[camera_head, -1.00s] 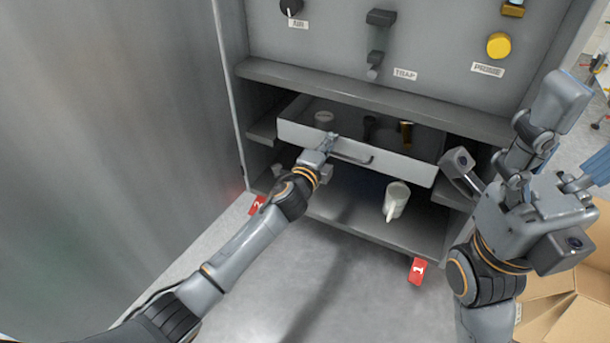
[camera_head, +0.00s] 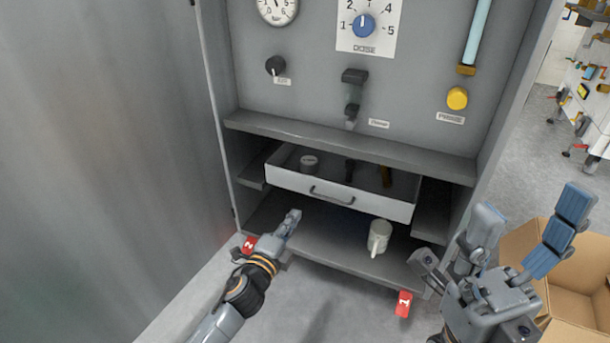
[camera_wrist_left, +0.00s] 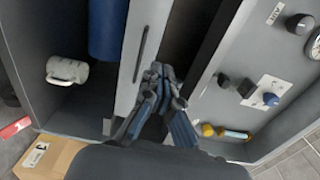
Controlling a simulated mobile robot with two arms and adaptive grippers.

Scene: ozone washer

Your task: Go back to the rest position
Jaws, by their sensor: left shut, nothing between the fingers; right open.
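My left gripper (camera_head: 290,222) is shut and empty, in front of and below the open drawer (camera_head: 285,180), apart from its handle (camera_head: 332,196). In the left wrist view my left gripper (camera_wrist_left: 162,75) shows with its fingertips together beside the drawer's front (camera_wrist_left: 128,60). My right gripper (camera_head: 530,225) is open and empty at the lower right, its fingers spread, in front of a cardboard box.
A white mug (camera_head: 379,237) stands on the lower shelf (camera_head: 340,255) of the cabinet. A cardboard box (camera_head: 570,250) stands on the floor at right.

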